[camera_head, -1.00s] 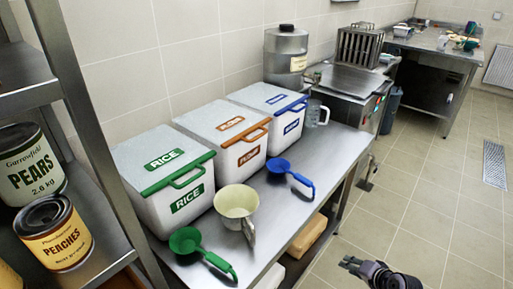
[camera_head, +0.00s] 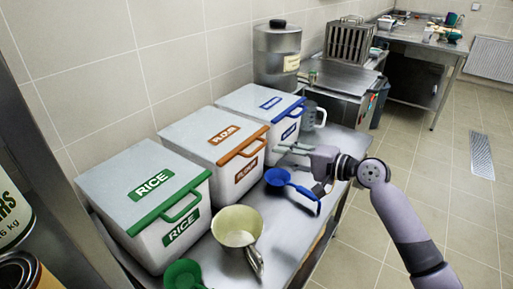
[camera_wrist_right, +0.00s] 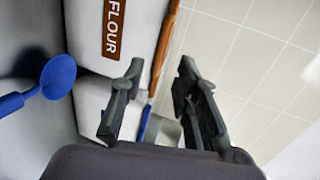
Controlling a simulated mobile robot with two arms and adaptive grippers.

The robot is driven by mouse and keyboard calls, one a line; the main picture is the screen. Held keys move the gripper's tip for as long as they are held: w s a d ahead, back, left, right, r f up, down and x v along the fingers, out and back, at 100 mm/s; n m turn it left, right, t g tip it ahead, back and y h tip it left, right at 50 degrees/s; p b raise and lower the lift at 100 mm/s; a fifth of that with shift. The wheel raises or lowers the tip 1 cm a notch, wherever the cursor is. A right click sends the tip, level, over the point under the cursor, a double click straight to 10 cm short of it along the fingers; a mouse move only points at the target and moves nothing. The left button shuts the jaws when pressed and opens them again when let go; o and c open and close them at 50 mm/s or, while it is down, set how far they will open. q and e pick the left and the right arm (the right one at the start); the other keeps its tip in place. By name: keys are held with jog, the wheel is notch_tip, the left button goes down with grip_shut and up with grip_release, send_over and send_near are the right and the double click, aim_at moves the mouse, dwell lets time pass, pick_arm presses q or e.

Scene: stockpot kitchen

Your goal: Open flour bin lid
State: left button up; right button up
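The flour bin (camera_head: 242,182) is the middle of three white bins, with an orange-trimmed lid (camera_head: 190,128) and an orange front handle (camera_head: 247,145). Its lid lies shut. My right gripper (camera_head: 279,151) has reached in from the right, in front of the bins near the flour handle and the blue-trimmed bin, apparently apart from both. In the right wrist view my gripper (camera_wrist_right: 158,85) is open and empty; the lid's orange edge (camera_wrist_right: 163,45) runs beyond the gap between its fingers. The flour bin's front (camera_wrist_right: 138,30) shows its label. My left gripper is not in view.
The green-trimmed rice bin (camera_head: 168,243) stands left and the blue-trimmed bin (camera_head: 283,130) right. A wall (camera_head: 165,50) rises behind.

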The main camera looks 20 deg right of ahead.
aim_at(257, 148)
jog(key=x, duration=0.9)
jog(key=shift+w+a+p, duration=0.25)
jog(key=shift+p, duration=0.15)
jog(key=shift+f, duration=0.1)
grip_shut()
